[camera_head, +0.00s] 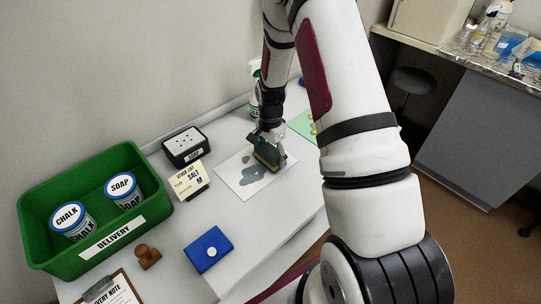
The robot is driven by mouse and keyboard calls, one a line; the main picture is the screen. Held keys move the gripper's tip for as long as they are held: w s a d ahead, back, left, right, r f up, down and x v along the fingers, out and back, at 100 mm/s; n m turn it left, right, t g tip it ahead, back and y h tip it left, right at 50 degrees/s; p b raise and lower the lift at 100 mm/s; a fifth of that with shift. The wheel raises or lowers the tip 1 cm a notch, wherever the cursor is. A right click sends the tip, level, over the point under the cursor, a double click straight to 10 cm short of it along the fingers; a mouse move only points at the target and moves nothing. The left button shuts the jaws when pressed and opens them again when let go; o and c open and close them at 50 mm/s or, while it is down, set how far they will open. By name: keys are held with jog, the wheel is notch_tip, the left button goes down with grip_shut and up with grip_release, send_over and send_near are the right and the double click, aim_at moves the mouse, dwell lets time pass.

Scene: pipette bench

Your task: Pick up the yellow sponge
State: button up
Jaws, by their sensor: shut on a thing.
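The sponge (269,154) is a small block with a dark green face and a tan-yellow edge. It is tilted, over a white sheet (232,184) with grey-blue patches. My gripper (264,137) points down from above and is shut on the sponge. The fingertips are small in the view and partly hidden by the sponge. I cannot tell whether the sponge's lower edge touches the sheet.
A green delivery bin (150,222) holds a chalk tin (69,218) and a soap tin (122,187). A soap box (184,147), stock list card (189,181), blue pouch (208,250), brown stamp (147,257) and clipboard (118,293) lie around the table. A spray bottle (255,88) stands behind my gripper.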

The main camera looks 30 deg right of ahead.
jog(key=shift+r, duration=0.4)
notch_tip(320, 180, up, 2)
jog(key=shift+w+r, duration=0.1)
jog(key=s+a, duration=0.1)
jog(key=s, duration=0.4)
jog(key=s+a+r, duration=0.1)
jog(key=s, duration=0.4)
jog(key=s+a, duration=0.1)
jog(key=s, duration=0.5)
jog(key=shift+r+b, duration=0.3)
jog(key=shift+b, duration=0.1)
